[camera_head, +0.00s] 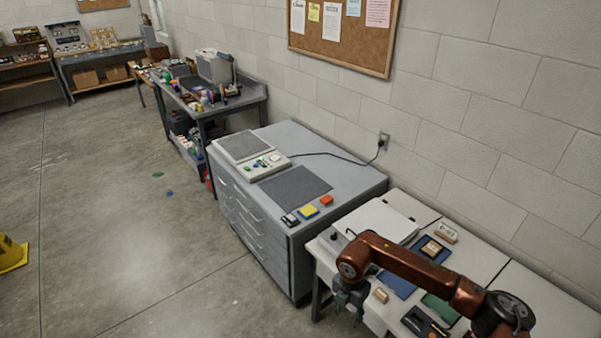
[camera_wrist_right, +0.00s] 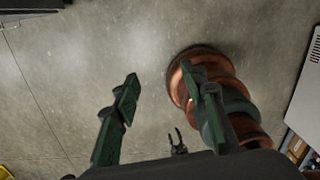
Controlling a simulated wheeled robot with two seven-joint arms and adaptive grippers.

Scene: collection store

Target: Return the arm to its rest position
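My right arm reaches in from the lower right of the head view, in front of the white table (camera_head: 320,255). My right gripper (camera_head: 350,303) hangs down by the table's left end, partly cut off in shadow. In the right wrist view its two dark green fingers (camera_wrist_right: 163,92) stand wide apart with only the floor between them, so it is open and empty. A small dark two-pronged claw (camera_wrist_right: 178,142) low in that view looks like my left gripper with its prongs apart. The left gripper is not in the head view.
The white table holds a white board (camera_head: 380,220), a blue mat (camera_head: 397,283), a wooden block (camera_head: 380,295) and a dark tray (camera_head: 424,322). A grey drawer cabinet (camera_head: 262,240) stands close on its left. The floor (camera_head: 120,220) further left is open, with a yellow sign (camera_head: 10,254) at the edge.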

